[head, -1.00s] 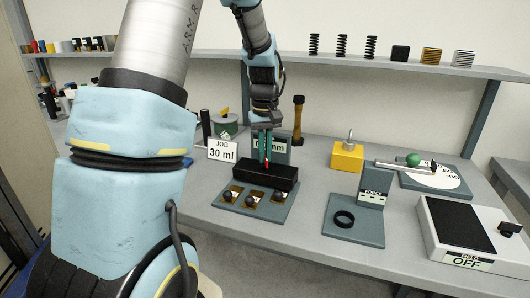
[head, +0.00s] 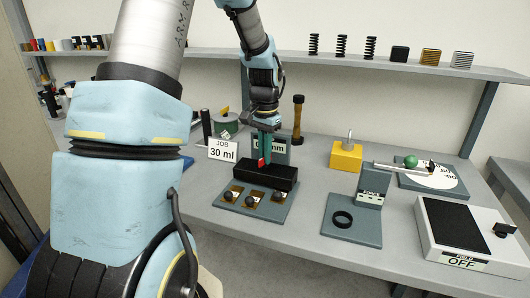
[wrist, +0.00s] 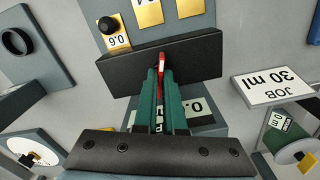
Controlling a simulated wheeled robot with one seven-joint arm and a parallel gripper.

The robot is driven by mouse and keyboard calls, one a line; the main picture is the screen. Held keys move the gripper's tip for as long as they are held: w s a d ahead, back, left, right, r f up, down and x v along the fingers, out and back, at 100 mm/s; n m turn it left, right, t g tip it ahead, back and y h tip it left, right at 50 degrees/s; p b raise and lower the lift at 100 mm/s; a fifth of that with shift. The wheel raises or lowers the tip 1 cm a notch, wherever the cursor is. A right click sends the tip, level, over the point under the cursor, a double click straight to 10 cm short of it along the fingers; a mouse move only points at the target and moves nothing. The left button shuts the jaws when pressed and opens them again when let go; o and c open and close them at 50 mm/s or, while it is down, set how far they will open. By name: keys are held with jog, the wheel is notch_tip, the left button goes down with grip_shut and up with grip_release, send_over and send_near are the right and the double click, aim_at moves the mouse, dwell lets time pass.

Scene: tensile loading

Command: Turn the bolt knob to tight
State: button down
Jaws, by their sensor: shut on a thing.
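My gripper (head: 264,158) has green fingers pointing down over the long black block (head: 284,177). Its fingers are shut on a narrow red piece (wrist: 160,62) at the block, which appears to be the bolt knob. The red piece also shows beside the fingertips in the head view (head: 261,162). The fingers hide most of it, and I see no tight mark. The black block lies across the grey base plate (head: 284,214) and shows beyond the fingertips in the wrist view (wrist: 120,73).
Several small black knobs (head: 251,201) on brass plates sit in front of the block. A display panel (head: 280,154) stands close behind it. The JOB 30 ml sign (head: 222,150) is at left. A force stand (head: 370,190) is at right, with clear bench between.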

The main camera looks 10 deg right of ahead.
jog(key=shift+m, duration=1)
jog(key=c, duration=1)
grip_release()
jog(key=shift+r, duration=0.1)
notch_tip(320, 180, up, 11)
jog(key=b, duration=0.1)
jog(key=shift+f, duration=0.2)
